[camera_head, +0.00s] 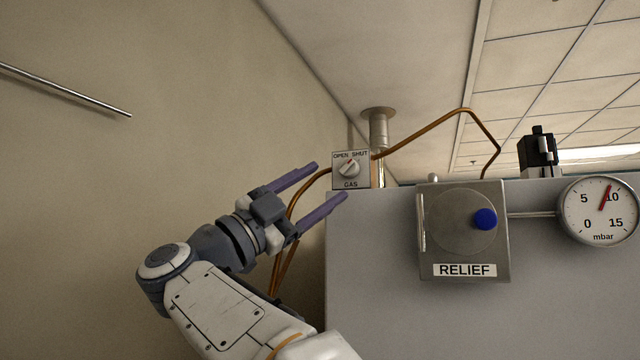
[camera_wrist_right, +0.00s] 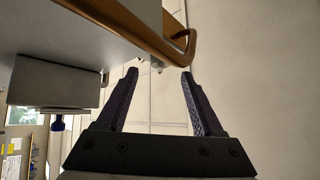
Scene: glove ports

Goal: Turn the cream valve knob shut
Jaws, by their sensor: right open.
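The cream valve knob (camera_head: 349,169) sits on a small plate (camera_head: 338,181) marked OPEN, SHUT and GAS, at the top left corner of the grey cabinet in the head view. I cannot tell the exact gap to the knob. In the right wrist view the two fingers (camera_wrist_right: 158,75) are apart with nothing between them. My left gripper is not in view.
A copper pipe (camera_head: 427,126) runs beside the plate and shows close to the fingers in the wrist view (camera_wrist_right: 135,28). The cabinet (camera_head: 375,270) carries a RELIEF box (camera_head: 430,262) with a blue knob (camera_head: 485,219) and a mbar gauge (camera_head: 600,222). Bare wall (camera_head: 130,190) lies left.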

